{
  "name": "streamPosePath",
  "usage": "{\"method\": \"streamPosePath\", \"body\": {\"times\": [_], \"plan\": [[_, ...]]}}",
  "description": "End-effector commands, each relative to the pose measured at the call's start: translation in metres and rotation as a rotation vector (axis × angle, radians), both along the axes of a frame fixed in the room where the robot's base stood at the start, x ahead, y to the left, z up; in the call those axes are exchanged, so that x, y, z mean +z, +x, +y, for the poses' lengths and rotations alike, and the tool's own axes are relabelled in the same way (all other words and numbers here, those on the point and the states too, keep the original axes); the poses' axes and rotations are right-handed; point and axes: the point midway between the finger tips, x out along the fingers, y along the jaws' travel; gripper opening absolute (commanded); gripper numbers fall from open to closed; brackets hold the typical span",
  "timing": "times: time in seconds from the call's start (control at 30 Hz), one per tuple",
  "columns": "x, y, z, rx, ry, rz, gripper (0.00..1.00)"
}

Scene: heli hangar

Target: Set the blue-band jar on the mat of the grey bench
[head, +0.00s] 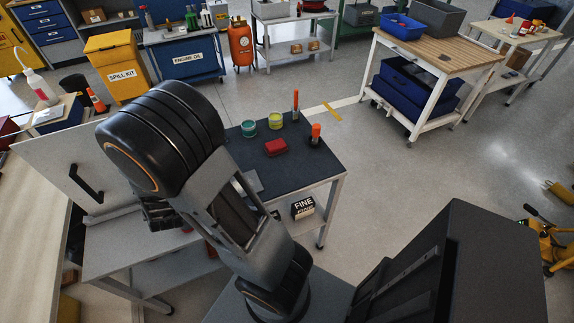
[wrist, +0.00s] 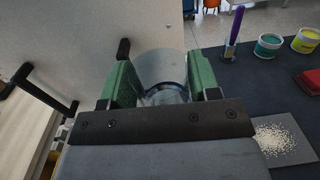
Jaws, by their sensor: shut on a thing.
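My gripper (wrist: 165,88) has green fingers on both sides of a clear, see-through jar (wrist: 162,62) and is shut on it. A dark blue ring shows low on the jar; its base is hidden behind the gripper body. In the head view my arm hides the gripper and the jar. The grey bench (head: 120,262) has a dark mat (head: 225,160) on top, which also shows in the wrist view (wrist: 262,85). The jar appears at the left of the mat, in front of a pale panel; its height above the bench is unclear.
A teal tin (head: 248,129), a yellow tin (head: 275,121), a red block (head: 276,147) and two orange-tipped items (head: 295,106) stand on the mat. A grey plate with white granules (wrist: 285,142) lies nearer. A pale panel with a black handle (head: 86,182) rises at left.

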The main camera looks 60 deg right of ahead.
Motion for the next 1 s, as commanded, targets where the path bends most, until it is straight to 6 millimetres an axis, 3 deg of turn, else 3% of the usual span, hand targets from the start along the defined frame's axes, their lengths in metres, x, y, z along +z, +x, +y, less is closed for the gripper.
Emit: {"method": "streamPosePath", "body": {"times": [0.17,0.3,0.43,0.7,0.83,1.0], "plan": [[0.001,-0.040,-0.061,-0.287,0.001,-0.006,0.26],[0.000,-0.088,-0.107,-0.557,0.000,-0.004,0.26],[-0.004,-0.137,-0.139,-0.803,0.000,-0.001,0.26],[-0.013,-0.220,-0.165,-1.181,0.000,0.000,0.26],[-0.017,-0.241,-0.167,-1.280,-0.001,0.002,0.26],[-0.024,-0.248,-0.179,-1.338,-0.001,0.002,0.26]]}}
